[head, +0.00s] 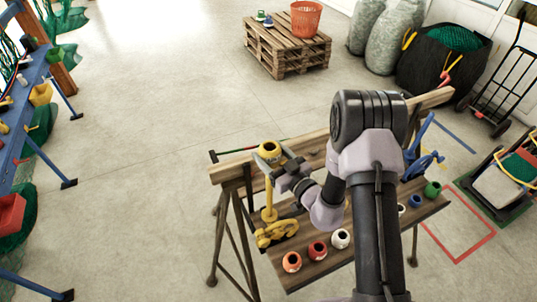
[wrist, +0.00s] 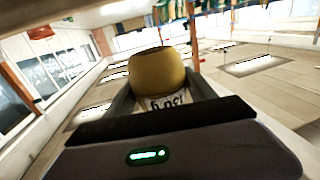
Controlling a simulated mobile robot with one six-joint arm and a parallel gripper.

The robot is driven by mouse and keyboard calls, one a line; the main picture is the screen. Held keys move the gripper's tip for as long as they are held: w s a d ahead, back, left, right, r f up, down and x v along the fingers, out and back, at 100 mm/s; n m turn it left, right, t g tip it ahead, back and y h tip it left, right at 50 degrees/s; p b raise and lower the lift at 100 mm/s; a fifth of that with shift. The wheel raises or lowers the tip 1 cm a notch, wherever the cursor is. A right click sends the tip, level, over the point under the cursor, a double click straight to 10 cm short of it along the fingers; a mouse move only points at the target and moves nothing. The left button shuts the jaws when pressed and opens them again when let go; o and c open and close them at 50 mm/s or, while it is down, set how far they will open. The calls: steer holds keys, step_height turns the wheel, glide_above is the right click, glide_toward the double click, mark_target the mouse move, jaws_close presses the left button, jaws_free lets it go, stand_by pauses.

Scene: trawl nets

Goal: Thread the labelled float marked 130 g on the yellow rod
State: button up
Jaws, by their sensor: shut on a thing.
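My gripper (head: 279,168) is shut on a yellow float (head: 270,150), held upright with its dark hole facing up. In the wrist view the same float (wrist: 157,72) sits between the fingers; its white label (wrist: 166,102) shows upside down and partly hidden, so I cannot read it surely. The yellow rod (head: 269,198) stands on a yellow wheeled stand (head: 277,233) at the left end of the trestle bench. The float appears above the rod, roughly in line with it; I cannot tell whether the rod tip is inside the hole.
Red (head: 317,250), orange-red (head: 291,262), white (head: 341,238), blue (head: 415,201) and green (head: 432,188) floats stand on the lower board. A wooden beam (head: 233,168) runs behind. A blue stand (head: 427,162) is at right, partly behind my arm.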

mark_target(270, 164)
steer(key=shift+d+f+b, duration=0.15)
steer(key=shift+f+b, duration=0.15)
steer(key=shift+f, duration=0.2)
step_height(270, 164, down, 4)
steer(key=b, duration=0.4)
steer(key=shift+r, duration=0.1)
steer(key=shift+f+b, duration=1.55)
steer(key=shift+f, duration=1.4)
steer(key=o, duration=1.5)
steer(key=shift+c, duration=0.2)
steer(key=v, duration=1.7)
steer(key=shift+b, duration=0.45)
